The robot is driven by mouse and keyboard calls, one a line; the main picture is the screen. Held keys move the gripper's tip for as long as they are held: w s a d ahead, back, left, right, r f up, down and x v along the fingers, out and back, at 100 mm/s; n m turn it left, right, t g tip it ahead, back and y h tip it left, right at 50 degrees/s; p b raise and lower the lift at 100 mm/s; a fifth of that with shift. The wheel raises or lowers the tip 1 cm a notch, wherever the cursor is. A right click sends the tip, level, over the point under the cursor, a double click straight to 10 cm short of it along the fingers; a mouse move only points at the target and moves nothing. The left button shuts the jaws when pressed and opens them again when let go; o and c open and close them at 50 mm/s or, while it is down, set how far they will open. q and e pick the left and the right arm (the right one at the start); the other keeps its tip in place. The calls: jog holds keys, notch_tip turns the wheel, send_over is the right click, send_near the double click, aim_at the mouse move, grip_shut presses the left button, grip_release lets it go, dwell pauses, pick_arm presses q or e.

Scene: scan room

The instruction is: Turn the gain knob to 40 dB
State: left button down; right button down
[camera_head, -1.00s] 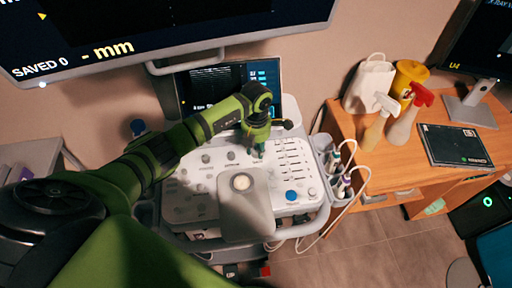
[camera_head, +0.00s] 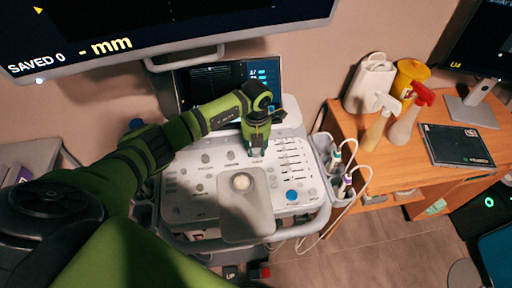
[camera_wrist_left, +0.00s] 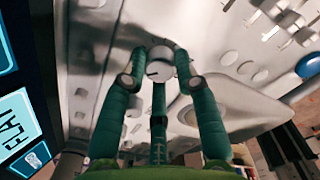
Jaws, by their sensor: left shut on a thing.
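My left gripper (camera_head: 257,150) reaches down onto the upper middle of the ultrasound console's control panel (camera_head: 190,205). The knob's face shows a short dark mark. In the head view the fingers hide this knob. I cannot read a gain label or a dB value. My right gripper is in neither view.
The panel's trackball (camera_head: 241,182), sliders (camera_head: 292,160) and blue knob (camera_head: 292,195) lie near the gripper. A small screen (camera_head: 205,84) stands behind it, under a large monitor (camera_head: 170,40). Spray bottles (camera_head: 405,120) stand on a wooden desk (camera_head: 340,125) at right.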

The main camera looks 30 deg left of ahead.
aim_at(256, 150)
pick_arm(q)
jog(key=shift+w, duration=0.1)
dwell(0.4)
jog(key=c, duration=0.9)
grip_release()
jog(key=shift+c, duration=0.2)
notch_tip(256, 150, up, 12)
